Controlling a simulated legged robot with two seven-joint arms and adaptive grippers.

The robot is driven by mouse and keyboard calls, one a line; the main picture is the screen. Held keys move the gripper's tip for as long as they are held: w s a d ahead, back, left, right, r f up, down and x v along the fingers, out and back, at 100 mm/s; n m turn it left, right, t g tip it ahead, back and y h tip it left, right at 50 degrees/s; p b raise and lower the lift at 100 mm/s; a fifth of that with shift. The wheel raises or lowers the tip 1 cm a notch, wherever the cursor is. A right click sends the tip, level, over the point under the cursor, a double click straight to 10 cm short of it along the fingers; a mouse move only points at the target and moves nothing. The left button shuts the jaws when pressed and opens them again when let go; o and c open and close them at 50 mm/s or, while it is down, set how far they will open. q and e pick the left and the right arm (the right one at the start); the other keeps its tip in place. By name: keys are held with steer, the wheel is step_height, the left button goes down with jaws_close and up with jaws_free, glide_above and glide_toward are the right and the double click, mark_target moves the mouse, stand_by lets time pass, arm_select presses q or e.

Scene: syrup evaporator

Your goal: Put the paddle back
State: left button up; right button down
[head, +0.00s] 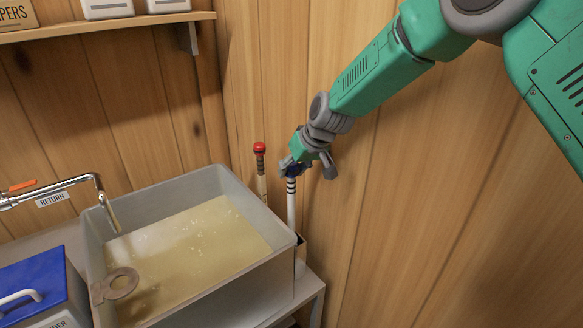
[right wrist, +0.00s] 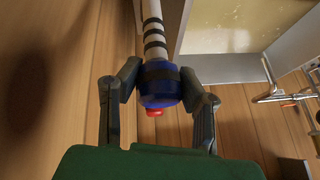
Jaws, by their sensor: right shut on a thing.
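A white paddle handle with black bands (head: 291,205) stands nearly upright at the right corner of the evaporator pan (head: 268,270). Its blue knob (right wrist: 158,85) shows in the right wrist view. My right gripper (head: 295,167) is shut on this knob, with one finger on each side. The handle's lower end goes down at a small holder (head: 300,257) on the pan's outer side; whether it is fully seated is hidden. A second, brown handle with a red knob (head: 259,149) stands just left of it, apart from my gripper. My left gripper is out of view.
The pan holds amber, bubbly liquid. A return pipe (head: 65,185) and a blue-lidded box (head: 35,285) stand left. The wooden wall is close behind my gripper; a shelf (head: 100,25) is above left.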

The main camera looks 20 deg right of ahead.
steer(key=c, duration=1)
jaws_free()
steer(key=shift+d, duration=0.2)
steer(key=o, duration=0.6)
steer(key=shift+f, duration=0.1)
steer(key=shift+a, duration=0.1)
steer(key=shift+p+v, duration=0.75)
steer(key=shift+v, duration=0.3)
steer(key=p+v, duration=0.4)
steer(key=v, duration=0.2)
